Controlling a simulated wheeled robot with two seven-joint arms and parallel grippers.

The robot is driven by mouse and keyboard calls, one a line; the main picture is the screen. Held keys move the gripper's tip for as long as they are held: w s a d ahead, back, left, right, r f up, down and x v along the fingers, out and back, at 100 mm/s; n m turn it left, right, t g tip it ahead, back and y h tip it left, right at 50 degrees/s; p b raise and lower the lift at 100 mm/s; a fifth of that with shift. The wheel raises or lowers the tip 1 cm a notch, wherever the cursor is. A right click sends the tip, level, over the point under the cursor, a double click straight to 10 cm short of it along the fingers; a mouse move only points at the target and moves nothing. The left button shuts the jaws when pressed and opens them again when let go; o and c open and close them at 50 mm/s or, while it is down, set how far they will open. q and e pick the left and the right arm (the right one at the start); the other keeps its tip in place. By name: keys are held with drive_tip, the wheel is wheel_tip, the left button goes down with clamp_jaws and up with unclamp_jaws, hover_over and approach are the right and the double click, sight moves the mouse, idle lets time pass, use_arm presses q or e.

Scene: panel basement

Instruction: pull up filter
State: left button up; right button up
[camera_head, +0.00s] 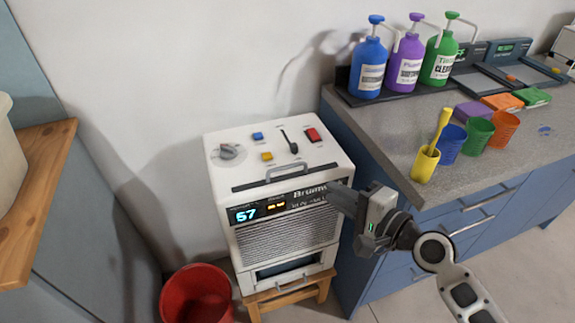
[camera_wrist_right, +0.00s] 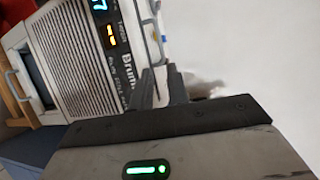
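The white machine (camera_head: 275,195) stands on a wooden stool. A grey handle (camera_head: 287,172) lies over a dark slot strip (camera_head: 290,178) at the front edge of its top; I take it to be the filter's handle, and the filter body is hidden. The handle also shows in the right wrist view (camera_wrist_right: 158,35), beyond the fingertips. My right gripper (camera_head: 338,194) is near the machine's upper right front corner, to the right of the handle. In the right wrist view its two fingers (camera_wrist_right: 162,82) show a narrow gap, with nothing held. My left gripper is out of view.
The machine's top carries a knob (camera_head: 228,152), coloured buttons, a black lever (camera_head: 290,142) and a red switch (camera_head: 313,134). A blue counter (camera_head: 400,140) with bottles and cups stands close on the right. A red bucket (camera_head: 197,295) is at lower left.

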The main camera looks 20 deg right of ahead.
sight(289, 168)
drive_tip(key=x, duration=1.4)
drive_tip(key=shift+w+a+f+p, duration=0.15)
drive_tip(key=shift+w+a+p, duration=0.05)
drive_tip(key=shift+w+p, duration=0.15)
drive_tip(key=shift+c, duration=0.4)
clamp_jaws()
